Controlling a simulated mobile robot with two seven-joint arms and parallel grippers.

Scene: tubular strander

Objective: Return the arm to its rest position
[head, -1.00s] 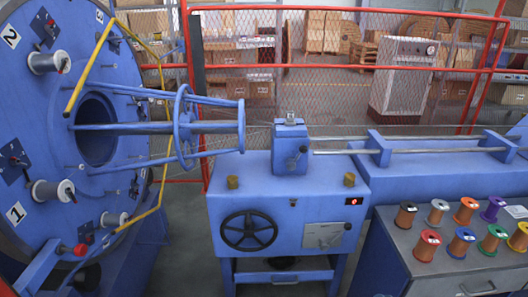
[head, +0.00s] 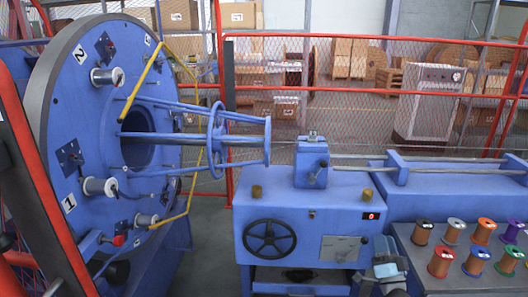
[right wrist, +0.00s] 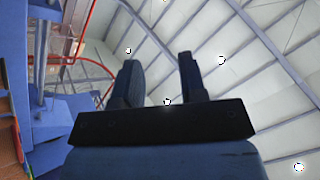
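My right gripper (head: 384,252) shows low in the head view, in front of the right end of the blue machine stand (head: 300,215). In the right wrist view its two dark fingers (right wrist: 160,80) stand apart with an empty gap between them. They point up toward the roof. Nothing is held. My left gripper is not in view.
A bench (head: 416,257) with several coloured wire spools is right of my right gripper. The large blue strander disc (head: 90,140) stands at the left beside a red-framed guard (head: 40,180). A mesh fence (head: 350,120) runs behind.

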